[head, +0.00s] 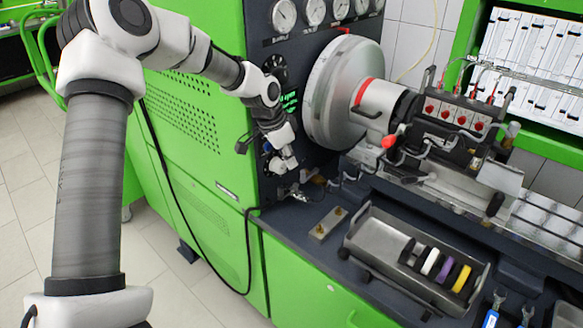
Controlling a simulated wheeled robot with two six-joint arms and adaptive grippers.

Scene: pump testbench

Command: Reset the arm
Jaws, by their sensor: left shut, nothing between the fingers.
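My left arm comes in from the left, arches over, and reaches down to the dark control panel (287,75) on the green testbench (185,120). My left gripper (291,186) is small in the picture, low in front of this panel, beside its lower knobs and fittings. It is shut with nothing between the fingers. Whether it touches the panel or a fitting, I cannot tell. My right gripper is out of view.
A large metal disc (325,95) stands right of the gripper, with a pump with red caps (460,115) beyond. A metal tray (370,240) with black, white, purple and yellow rings is on the bench. A small plate (328,223) lies left of it. Blue-handled tools (492,316) lie front right.

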